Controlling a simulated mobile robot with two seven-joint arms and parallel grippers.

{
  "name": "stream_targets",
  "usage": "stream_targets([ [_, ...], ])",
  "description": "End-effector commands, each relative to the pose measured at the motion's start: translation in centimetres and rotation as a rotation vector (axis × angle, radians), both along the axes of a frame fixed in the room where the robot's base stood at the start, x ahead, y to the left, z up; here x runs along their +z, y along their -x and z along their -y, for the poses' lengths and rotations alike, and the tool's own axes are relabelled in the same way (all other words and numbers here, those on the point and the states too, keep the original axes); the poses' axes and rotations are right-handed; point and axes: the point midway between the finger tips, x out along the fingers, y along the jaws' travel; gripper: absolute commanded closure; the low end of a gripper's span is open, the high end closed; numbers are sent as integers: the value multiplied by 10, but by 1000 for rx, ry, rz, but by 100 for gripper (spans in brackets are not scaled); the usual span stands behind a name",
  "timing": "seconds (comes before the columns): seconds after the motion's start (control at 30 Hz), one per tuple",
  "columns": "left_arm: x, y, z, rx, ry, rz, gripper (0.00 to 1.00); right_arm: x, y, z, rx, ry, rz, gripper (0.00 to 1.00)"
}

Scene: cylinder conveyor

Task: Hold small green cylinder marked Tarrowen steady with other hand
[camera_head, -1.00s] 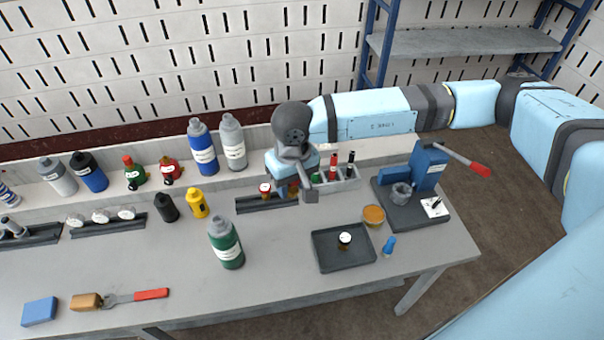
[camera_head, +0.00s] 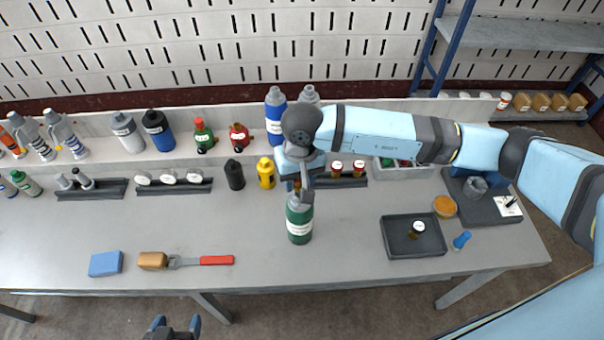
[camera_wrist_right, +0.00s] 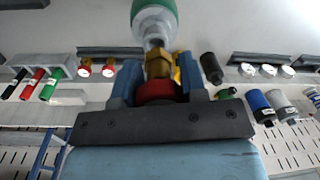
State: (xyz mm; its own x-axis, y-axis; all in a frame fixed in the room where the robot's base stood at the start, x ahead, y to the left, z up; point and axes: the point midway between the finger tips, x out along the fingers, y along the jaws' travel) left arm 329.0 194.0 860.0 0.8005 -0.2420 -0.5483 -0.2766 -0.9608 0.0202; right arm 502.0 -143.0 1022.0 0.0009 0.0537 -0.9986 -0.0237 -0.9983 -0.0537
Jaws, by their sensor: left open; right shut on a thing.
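A small green cylinder (camera_head: 299,222) with a white label and grey shoulder stands upright on the table; its lettering is too small to read. My right gripper (camera_head: 307,190) is directly above its neck. In the right wrist view, my right gripper (camera_wrist_right: 160,85) is shut on a red and brass valve (camera_wrist_right: 158,66). The brass end is at the neck of the green cylinder (camera_wrist_right: 155,14); I cannot tell whether it is seated. My left gripper (camera_head: 175,328) is open and empty at the bottom edge, in front of the table and well away from the cylinder.
A blue block (camera_head: 106,264), a brown block (camera_head: 152,260) and a red-handled wrench (camera_head: 205,261) lie at the front left. A dark tray (camera_head: 398,247) with a small brown bottle is to the right. Yellow (camera_head: 266,174) and black (camera_head: 234,175) bottles stand behind. Table between is clear.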

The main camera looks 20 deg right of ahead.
Motion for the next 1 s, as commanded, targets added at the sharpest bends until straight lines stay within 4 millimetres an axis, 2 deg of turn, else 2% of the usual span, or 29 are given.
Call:
stream_targets([
  [0.43,-3,1,1,0,1,-1,26,-1,-1,0,0,-1,1,87],
  [0.8,-25,1,1,0,0,-4,26,-6,-1,0,0,-3,2,87],
  [1.0,-28,2,0,0,-1,-6,26,-6,0,0,0,-3,1,87],
])
